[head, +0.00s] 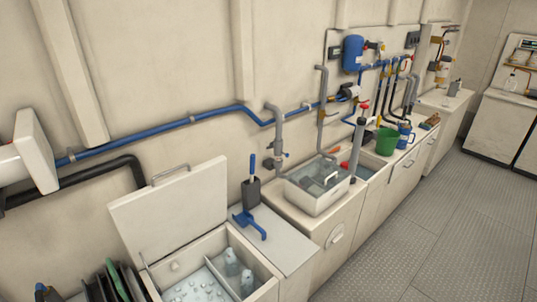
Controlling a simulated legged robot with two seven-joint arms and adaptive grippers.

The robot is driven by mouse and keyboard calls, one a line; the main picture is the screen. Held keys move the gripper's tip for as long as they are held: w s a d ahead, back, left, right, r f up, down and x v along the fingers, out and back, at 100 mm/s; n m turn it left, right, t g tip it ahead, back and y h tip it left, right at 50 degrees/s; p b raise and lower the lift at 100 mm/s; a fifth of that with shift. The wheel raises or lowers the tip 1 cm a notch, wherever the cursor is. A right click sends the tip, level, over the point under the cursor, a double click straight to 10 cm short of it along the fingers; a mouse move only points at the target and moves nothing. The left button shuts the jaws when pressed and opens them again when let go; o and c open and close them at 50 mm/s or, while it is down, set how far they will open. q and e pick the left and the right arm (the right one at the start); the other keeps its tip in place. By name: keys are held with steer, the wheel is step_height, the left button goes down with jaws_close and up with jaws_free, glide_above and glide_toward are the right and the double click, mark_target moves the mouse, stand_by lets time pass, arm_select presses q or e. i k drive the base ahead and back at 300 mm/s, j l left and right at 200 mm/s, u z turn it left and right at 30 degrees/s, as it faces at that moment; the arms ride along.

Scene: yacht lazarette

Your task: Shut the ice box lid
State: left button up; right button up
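The ice box (264,289) stands at the bottom centre of the head view, cut off by the lower edge. Its white lid (165,218) is open and stands up, leaning back towards the wall. A grey bar handle (171,172) runs along the lid's upper edge. A thin stay (145,262) shows at the lid's lower left. Inside the box are ice cubes (195,291) and two clear bottles (232,262). Neither of my grippers is in view.
Beyond are a clear-looking bin (318,200) and green bucket (387,141). Dark upright panels (110,285) stand left. The grey floor (440,220) at right is clear.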

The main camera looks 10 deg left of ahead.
mark_target(153, 220)
steer(key=i+l+u, duration=0.1)
steer(key=u, duration=1.1)
